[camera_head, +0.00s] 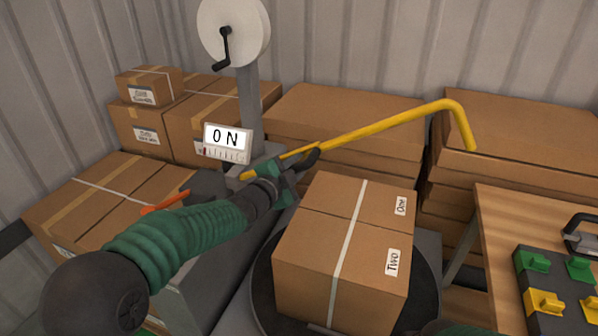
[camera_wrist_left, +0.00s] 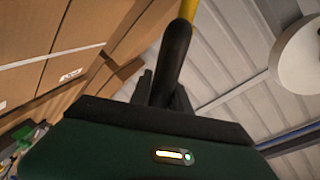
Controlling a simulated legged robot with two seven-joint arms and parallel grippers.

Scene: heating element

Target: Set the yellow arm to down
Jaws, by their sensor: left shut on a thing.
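The yellow arm (camera_head: 385,122) is a long bent rod in the head view. It slopes up to the right from the grey post, and its far end bends downward above the boxes at the right. It has a black grip near the post. My left gripper (camera_head: 300,165) is shut on this black grip (camera_wrist_left: 172,62), which also shows between the fingers in the left wrist view, with a piece of yellow rod (camera_wrist_left: 188,9) above it. The gripper hides part of the rod's base. My right gripper is not in view.
A cardboard box (camera_head: 322,245) labelled One and Two sits on a dark round plate under the rod. A display (camera_head: 226,137) reads ON, below a white reel (camera_head: 234,32) with a black crank. Boxes stand behind. A wooden table (camera_head: 530,215) with coloured blocks is at right.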

